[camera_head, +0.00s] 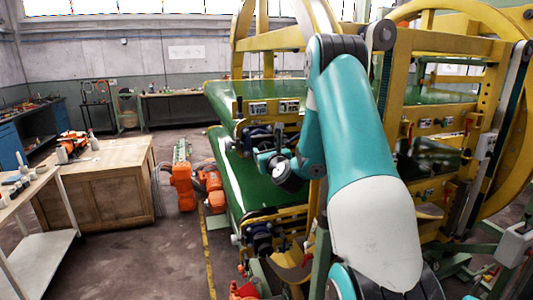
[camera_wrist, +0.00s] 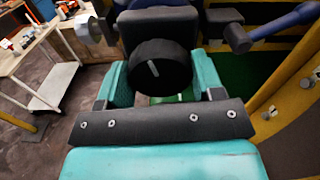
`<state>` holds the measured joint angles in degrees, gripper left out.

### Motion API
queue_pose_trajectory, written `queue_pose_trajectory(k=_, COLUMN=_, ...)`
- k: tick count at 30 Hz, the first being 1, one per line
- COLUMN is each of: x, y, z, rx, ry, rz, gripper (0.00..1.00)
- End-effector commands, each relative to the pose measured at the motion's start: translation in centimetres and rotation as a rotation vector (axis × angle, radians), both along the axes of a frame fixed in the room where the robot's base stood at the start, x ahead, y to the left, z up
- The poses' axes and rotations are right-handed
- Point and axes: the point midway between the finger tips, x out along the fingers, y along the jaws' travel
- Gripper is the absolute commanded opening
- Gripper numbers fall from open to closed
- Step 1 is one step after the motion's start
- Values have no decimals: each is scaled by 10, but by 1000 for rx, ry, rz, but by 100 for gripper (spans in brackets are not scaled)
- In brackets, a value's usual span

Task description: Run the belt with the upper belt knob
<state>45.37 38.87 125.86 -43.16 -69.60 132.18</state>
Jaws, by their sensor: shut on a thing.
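The upper belt knob (camera_wrist: 165,72) is a black round dial in the wrist view. A pale pointer line on its face tilts slightly, its top end to the left. My gripper (camera_wrist: 160,82) has one teal finger on each side of the knob and is shut on it. In the head view my gripper (camera_head: 266,158) is small and partly hidden by my own wrist, at the left side of the yellow machine. The knob cannot be made out there. The upper green belt (camera_head: 226,95) lies above my gripper, and a lower green belt (camera_head: 232,178) runs below.
The yellow machine frame (camera_head: 285,40) rises close around my arm. In the wrist view a blue handle (camera_wrist: 290,20) is close at the right. Floor between cabinet and machine is partly clear.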

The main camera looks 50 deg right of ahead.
Motion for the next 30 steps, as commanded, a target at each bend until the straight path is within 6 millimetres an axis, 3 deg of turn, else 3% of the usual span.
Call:
queue_pose_trajectory(k=11, x=0, y=0, z=-1, rx=-103, ry=66, rz=4, gripper=38)
queue_pose_trajectory(k=30, x=0, y=0, z=-2, rx=-600, ry=372, rz=5, gripper=38)
